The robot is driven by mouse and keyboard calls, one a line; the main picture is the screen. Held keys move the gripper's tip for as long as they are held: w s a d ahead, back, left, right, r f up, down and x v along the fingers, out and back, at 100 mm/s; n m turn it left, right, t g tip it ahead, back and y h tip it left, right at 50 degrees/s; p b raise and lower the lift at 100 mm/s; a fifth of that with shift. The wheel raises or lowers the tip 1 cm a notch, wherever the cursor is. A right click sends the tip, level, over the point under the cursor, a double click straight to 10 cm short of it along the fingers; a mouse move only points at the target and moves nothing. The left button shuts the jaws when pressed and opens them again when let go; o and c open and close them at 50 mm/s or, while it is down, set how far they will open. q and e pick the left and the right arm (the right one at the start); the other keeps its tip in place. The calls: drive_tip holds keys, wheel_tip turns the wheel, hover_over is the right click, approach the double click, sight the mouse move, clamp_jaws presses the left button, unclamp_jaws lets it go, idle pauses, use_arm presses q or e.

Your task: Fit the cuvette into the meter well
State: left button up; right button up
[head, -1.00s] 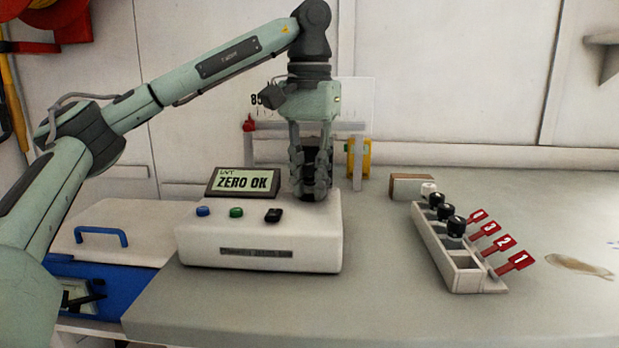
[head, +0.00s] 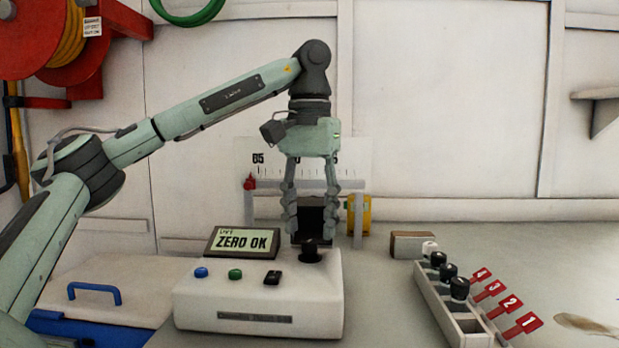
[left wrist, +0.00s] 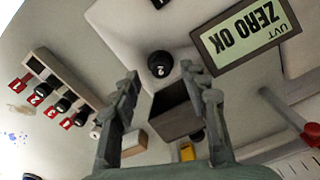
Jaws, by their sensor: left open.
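The white meter (head: 258,302) stands on the bench with its screen (head: 243,241) reading ZERO OK. A cuvette's black cap (head: 309,251) sticks up from the meter's top at the right; its body is hidden, so how deep it sits cannot be told. The cap looks upright and shows a digit like 2 in the left wrist view (left wrist: 160,64). My left gripper (head: 310,228) is open and empty just above the cap, its fingers spread and apart from it. My right gripper is in neither view.
A dark box-like piece (head: 313,214) stands right behind the cap, near my fingers. A white rack (head: 436,300) at right holds several capped cuvettes, has an empty front slot and red numbered tags. A yellow block (head: 361,215) stands behind. The bench between meter and rack is clear.

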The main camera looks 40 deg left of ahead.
sight(310, 241)
use_arm(q)
wheel_tip(310, 241, up, 8)
idle(0.4)
drive_tip(key=shift+f, duration=0.1)
idle(0.4)
